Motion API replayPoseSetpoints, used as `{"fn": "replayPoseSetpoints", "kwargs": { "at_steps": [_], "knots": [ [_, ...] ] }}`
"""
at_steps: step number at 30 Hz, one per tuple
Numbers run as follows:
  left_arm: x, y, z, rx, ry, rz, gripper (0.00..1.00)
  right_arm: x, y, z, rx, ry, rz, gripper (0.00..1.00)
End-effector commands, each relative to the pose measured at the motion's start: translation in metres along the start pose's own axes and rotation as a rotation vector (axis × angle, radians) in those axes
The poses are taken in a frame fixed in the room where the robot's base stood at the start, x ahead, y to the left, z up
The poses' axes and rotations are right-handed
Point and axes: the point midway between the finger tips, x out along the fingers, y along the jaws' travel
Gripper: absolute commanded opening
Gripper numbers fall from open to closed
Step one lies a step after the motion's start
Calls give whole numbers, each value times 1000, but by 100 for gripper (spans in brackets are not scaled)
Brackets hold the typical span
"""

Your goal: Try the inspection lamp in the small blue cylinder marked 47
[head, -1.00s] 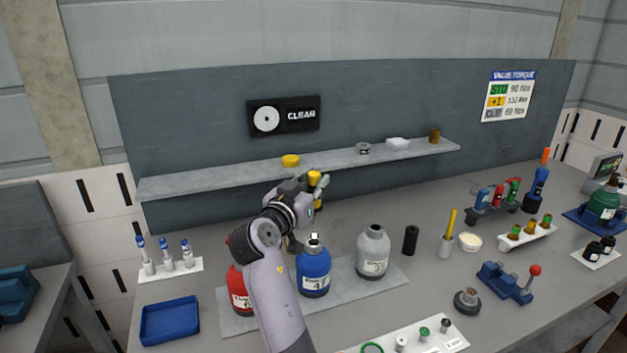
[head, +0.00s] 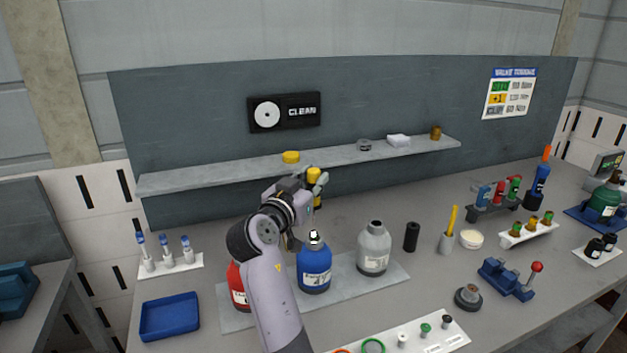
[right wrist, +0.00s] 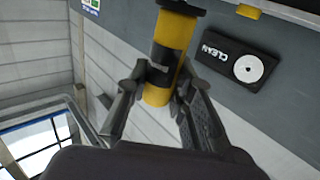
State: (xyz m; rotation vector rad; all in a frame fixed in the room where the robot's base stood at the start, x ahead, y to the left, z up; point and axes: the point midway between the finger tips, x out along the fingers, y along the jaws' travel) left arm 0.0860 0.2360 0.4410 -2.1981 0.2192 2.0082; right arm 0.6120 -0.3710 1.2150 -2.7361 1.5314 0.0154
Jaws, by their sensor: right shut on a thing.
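My right gripper (head: 310,184) is shut on the inspection lamp, a yellow cylinder with dark bands (head: 314,174). The lamp is upright above and behind the blue cylinder (head: 314,270), apart from it. In the right wrist view the lamp (right wrist: 172,45) sits between the two fingers (right wrist: 160,92). The blue cylinder stands on a grey mat (head: 345,290), has a pale metallic neck and a white label whose number looks like 47 but is small. My left gripper is not in view.
A red cylinder (head: 238,287), partly hidden by my arm, and a grey cylinder (head: 374,250) flank the blue one. A shelf (head: 225,177) with a yellow cap (head: 291,157) runs behind. A blue tray (head: 170,318) lies at left; a black cylinder (head: 411,237) stands at right.

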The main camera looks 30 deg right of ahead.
Motion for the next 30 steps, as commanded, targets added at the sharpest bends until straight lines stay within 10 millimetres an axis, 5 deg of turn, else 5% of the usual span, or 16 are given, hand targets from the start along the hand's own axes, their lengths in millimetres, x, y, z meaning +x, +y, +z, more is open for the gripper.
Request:
{"fn": "replayPoseSetpoints", "kwargs": {
  "at_steps": [30],
  "knots": [
    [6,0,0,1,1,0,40,2,1,0,0,1,0,0]
  ]
}}
